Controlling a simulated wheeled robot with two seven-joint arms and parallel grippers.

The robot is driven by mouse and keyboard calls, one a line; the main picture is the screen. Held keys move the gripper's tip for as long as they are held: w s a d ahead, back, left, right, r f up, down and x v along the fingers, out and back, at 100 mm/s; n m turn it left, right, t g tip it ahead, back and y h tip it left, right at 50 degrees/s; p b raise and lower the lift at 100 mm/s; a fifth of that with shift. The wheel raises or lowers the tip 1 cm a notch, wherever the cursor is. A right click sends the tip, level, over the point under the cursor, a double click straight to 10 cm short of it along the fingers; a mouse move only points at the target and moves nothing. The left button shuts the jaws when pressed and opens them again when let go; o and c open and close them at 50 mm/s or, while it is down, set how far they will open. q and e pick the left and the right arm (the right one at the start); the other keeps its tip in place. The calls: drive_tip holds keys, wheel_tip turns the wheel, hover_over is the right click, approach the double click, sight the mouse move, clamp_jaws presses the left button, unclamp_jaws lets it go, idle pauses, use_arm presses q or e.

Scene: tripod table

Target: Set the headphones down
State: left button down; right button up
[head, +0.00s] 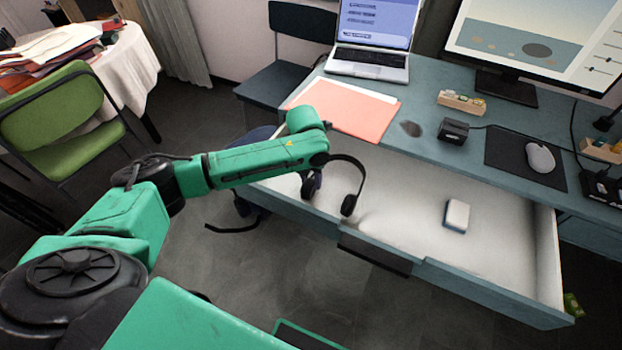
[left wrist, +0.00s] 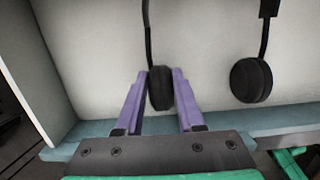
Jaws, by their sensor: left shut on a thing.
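The headphones (head: 349,205) are black, with a thin band and two round ear cups. They are over or in the open drawer (head: 400,228) at its left part; I cannot tell whether they touch its floor. My left gripper (head: 312,184) reaches in over the drawer's front edge. In the left wrist view its two purple fingers (left wrist: 160,78) are on either side of one ear cup, shut on it. The other ear cup of the headphones (left wrist: 250,80) hangs free to the right. The far part of the band is cut off there. My right gripper is not in view.
A small white box (head: 457,215) lies in the drawer's right half, with bare floor around it. The desk (head: 440,85) above holds a laptop (head: 370,48), a pink folder (head: 345,108), a black box (head: 453,131) and a mouse (head: 540,157). A dark chair (head: 275,95) stands behind.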

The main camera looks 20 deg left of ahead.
use_arm(q)
drive_tip(key=shift+f, duration=0.1)
drive_tip(key=c, duration=0.5)
unclamp_jaws()
drive_tip(key=r, duration=0.4)
drive_tip(key=s+r, duration=0.1)
drive_tip(key=r, duration=0.3)
drive_tip(key=r+p, duration=0.1)
drive_tip(key=r, duration=0.3)
drive_tip(key=shift+s+r, duration=0.1)
drive_tip(key=shift+s, duration=0.1)
